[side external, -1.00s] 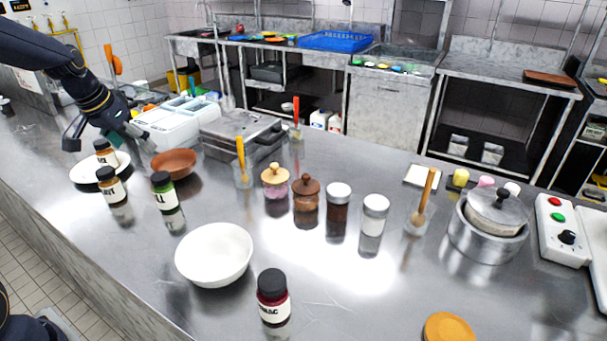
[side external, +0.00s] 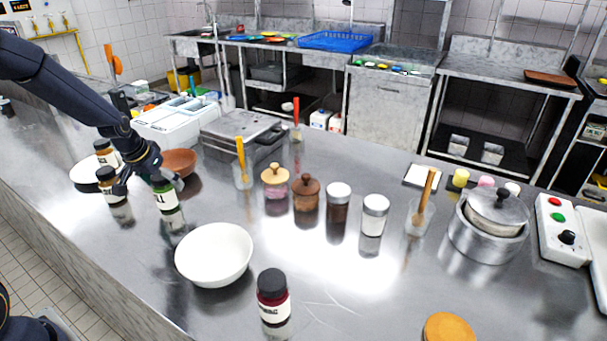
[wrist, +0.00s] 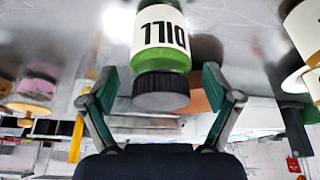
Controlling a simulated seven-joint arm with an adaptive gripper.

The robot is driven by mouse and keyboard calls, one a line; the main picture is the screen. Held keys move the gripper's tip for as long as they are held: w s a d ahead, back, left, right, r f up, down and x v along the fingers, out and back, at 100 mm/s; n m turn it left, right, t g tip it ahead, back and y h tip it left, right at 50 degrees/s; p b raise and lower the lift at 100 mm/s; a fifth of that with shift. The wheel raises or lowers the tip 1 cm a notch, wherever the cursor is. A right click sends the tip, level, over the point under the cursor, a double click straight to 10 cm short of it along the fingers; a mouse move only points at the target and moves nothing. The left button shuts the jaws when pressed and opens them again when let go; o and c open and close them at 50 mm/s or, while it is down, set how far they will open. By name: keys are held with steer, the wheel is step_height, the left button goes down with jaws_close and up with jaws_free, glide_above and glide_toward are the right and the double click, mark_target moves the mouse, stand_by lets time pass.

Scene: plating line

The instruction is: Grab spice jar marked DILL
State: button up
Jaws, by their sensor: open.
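The DILL jar (side external: 168,203) has green contents, a white label and a black lid, and stands upright on the steel counter. In the wrist view the jar (wrist: 159,45) appears upside down, with its label reading DILL. My gripper (side external: 145,180) is at the jar's top in the side view and hides its lid. In the wrist view my gripper (wrist: 160,84) is open, with one finger on each side of the lid and a visible gap on both sides.
A dark-lidded jar (side external: 112,191) stands close to the left, and another jar (side external: 107,157) is on a white plate (side external: 80,176). A brown bowl (side external: 180,160) is just behind. A white bowl (side external: 213,255) and a red jar (side external: 273,300) stand nearer the camera.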

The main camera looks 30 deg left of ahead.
steer(key=shift+w+a+f, duration=0.1)
steer(key=shift+w+f, duration=0.2)
steer(key=shift+f, duration=0.35)
steer(key=c, duration=1.5)
